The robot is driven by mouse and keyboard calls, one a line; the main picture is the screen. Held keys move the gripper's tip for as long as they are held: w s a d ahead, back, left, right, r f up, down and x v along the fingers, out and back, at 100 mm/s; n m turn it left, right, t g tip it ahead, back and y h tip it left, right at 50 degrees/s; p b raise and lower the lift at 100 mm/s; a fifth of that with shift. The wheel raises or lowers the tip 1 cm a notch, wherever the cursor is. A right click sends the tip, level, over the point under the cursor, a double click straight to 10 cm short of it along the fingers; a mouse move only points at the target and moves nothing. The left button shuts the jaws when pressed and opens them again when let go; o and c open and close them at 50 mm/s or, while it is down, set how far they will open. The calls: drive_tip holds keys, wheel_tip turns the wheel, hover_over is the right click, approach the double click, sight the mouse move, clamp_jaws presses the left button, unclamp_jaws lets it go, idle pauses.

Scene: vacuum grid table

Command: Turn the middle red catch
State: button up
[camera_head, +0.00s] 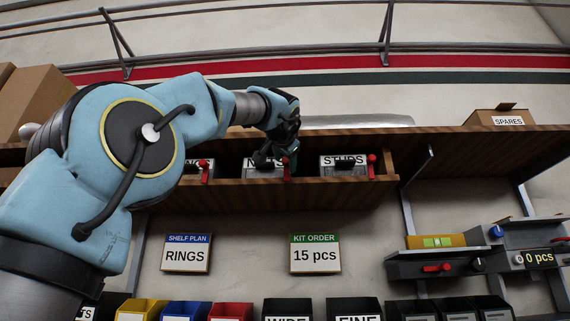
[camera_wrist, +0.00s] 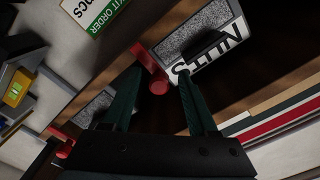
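The middle red catch (camera_head: 287,171) sits at the right end of the drawer labelled NUTS (camera_head: 262,172) on the wooden shelf. In the head view its lever hangs down. My gripper (camera_head: 288,152) is at the catch, partly hiding it and the label. In the wrist view the red catch (camera_wrist: 157,84) shows between the two dark green fingers of my gripper (camera_wrist: 161,75). The fingers are apart, with one on each side of the catch. I cannot tell whether either finger touches it.
Red catches flank it, left (camera_head: 205,171) and right (camera_head: 372,166), the right one by the STUDS drawer (camera_head: 343,167). The wooden shelf (camera_head: 330,194) runs close around the drawers. Below hang a SHELF PLAN sign (camera_head: 186,254) and a KIT ORDER sign (camera_head: 315,254); bins stand lower.

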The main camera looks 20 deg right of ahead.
drive_tip(key=b+v, duration=0.3)
drive_tip(key=v, duration=0.7)
drive_tip(key=shift+w, duration=0.1)
